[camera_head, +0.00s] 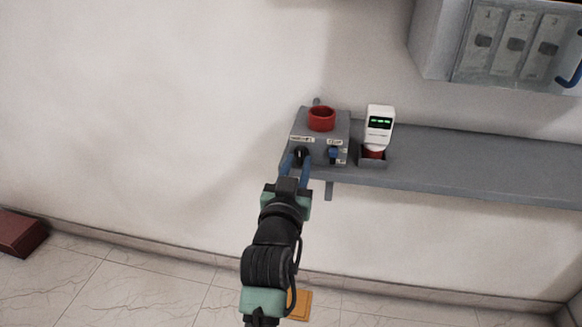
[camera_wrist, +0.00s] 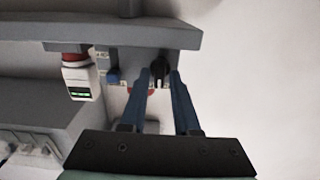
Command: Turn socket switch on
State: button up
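The grey socket box (camera_head: 312,139) sits at the left end of the wall shelf, with a red round socket (camera_head: 321,119) on top. Its front carries a black rotary switch (camera_head: 301,155) on the left and a blue switch (camera_head: 333,154) on the right, each with a small label. In the wrist view, which looks inverted, the black switch (camera_wrist: 160,66) is between my gripper's (camera_wrist: 160,76) two blue fingertips, and the blue switch (camera_wrist: 113,76) is beside them. My gripper (camera_head: 298,162) is open, one finger on each side of the black switch; contact cannot be told.
A white device with a green display (camera_head: 379,127) stands in a small holder right of the box. The grey shelf (camera_head: 470,165) runs right. A wall cabinet with numbered switches (camera_head: 510,45) hangs at upper right. A dark red box (camera_head: 20,233) is on the floor at left.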

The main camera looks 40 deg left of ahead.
jog(key=p+v, duration=0.1)
jog(key=v, duration=1.1)
jog(key=shift+s, duration=0.15)
jog(key=w+d+r+m+t+h, duration=0.25)
jog(key=d+r, duration=0.35)
jog(key=r, duration=0.4)
jog(key=w+d+r+m+t+h, duration=0.1)
jog(key=w+d+r+t, duration=0.3)
jog(key=d+r, duration=0.5)
jog(key=s+d+r+m+t+h, duration=0.1)
jog(key=s+d+r+t+h, duration=0.15)
jog(key=d+r, duration=0.35)
jog(key=s+d+r+m+t+h, duration=0.1)
jog(key=s+d+r+h, duration=0.2)
jog(key=r, duration=0.6)
jog(key=s+d+r+m+t+h, duration=0.1)
jog(key=s+d+r+t, duration=0.1)
jog(key=s+d+r, duration=0.4)
jog(key=w+a+r+p, duration=0.1)
jog(key=r+p, duration=1.1)
jog(key=w+a+r+p, duration=0.1)
jog(key=w+r+p, duration=0.1)
jog(key=r+p, duration=0.9)
jog(key=shift+r+p, duration=0.35)
jog(key=shift+r, duration=0.15)
